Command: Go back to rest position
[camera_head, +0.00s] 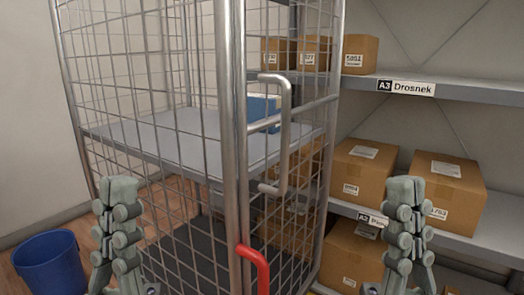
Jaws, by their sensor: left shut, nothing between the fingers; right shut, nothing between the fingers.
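My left gripper (120,190) points upward at the lower left, in front of the wire cage trolley. It is shut and empty. My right gripper (405,190) points upward at the lower right, in front of the shelves, also shut and empty. Both stand at about the same height, and neither visibly holds anything. The lower parts of both arms run out of the bottom of the picture.
A wire cage trolley (232,100) with a grey shelf (180,138), a handle and a red lever (262,268) fills the middle. A blue bin (50,265) stands at lower left. Shelves (455,92) with several cardboard boxes (361,172) stand at right.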

